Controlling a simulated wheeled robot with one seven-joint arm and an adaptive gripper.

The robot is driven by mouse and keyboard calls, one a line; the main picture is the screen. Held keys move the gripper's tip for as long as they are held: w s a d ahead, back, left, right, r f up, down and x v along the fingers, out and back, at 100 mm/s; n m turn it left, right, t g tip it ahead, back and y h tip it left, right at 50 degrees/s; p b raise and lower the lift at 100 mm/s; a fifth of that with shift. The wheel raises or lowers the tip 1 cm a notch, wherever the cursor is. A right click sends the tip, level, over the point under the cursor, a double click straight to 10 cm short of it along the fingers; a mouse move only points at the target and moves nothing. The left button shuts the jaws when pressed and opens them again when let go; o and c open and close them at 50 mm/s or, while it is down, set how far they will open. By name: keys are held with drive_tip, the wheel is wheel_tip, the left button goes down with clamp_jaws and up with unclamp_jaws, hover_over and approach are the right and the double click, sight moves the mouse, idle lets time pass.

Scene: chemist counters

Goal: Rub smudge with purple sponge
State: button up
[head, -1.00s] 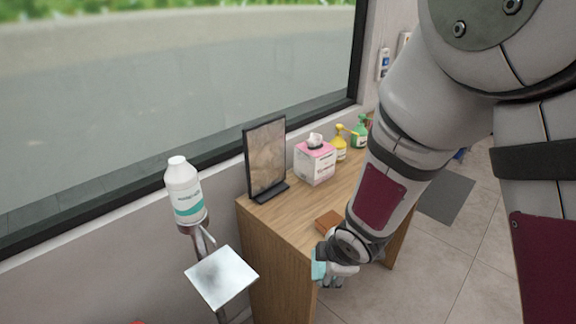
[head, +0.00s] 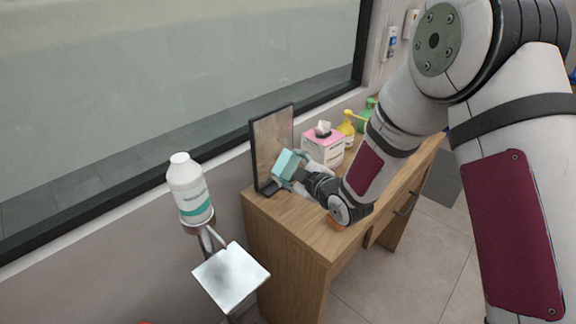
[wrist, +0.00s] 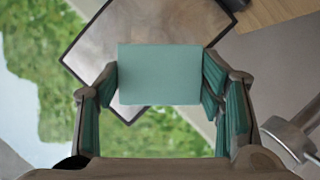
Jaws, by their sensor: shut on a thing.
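My gripper (head: 297,175) is shut on a teal block-shaped sponge (head: 287,163), held in front of a dark-framed standing panel (head: 268,137) on the wooden counter. The panel has a blotchy brown-grey surface; I cannot tell a distinct smudge on it. In the wrist view the teal sponge (wrist: 160,75) sits between both fingers and overlaps the panel (wrist: 112,32); I cannot tell whether they touch. No purple sponge shows. An orange-brown block (head: 335,224) on the counter is mostly hidden by my arm.
A pink-and-white tissue box (head: 322,150) and yellow (head: 347,126) and green pump bottles stand behind my gripper. The counter's front left (head: 285,220) is clear.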

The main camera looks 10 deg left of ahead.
sight(288, 139)
drive_tip(key=shift+w+a+b, duration=0.35)
drive_tip(key=shift+w+a, duration=0.15)
drive_tip(key=shift+a, duration=0.35)
drive_tip(key=shift+w+a+b, duration=0.3)
drive_tip(key=shift+w+a, duration=0.2)
drive_tip(key=shift+a, duration=0.35)
drive_tip(key=shift+w+a+b, duration=0.35)
drive_tip(key=shift+w+a, duration=0.15)
drive_tip(key=shift+a, duration=0.35)
drive_tip(key=shift+w+a+b, duration=0.4)
drive_tip(key=shift+w+a, duration=0.1)
drive_tip(key=shift+a, duration=0.35)
drive_tip(key=shift+w+d+b, duration=0.85)
drive_tip(key=shift+w+b, duration=0.15)
drive_tip(key=shift+w, duration=0.45)
drive_tip(key=shift+w+d+b, duration=0.9)
drive_tip(key=shift+w+b, duration=0.1)
drive_tip(key=shift+w, duration=0.45)
drive_tip(key=shift+w+d+b, duration=0.85)
drive_tip(key=shift+w+b, duration=0.15)
drive_tip(key=shift+w, duration=0.45)
drive_tip(key=shift+a, duration=0.1)
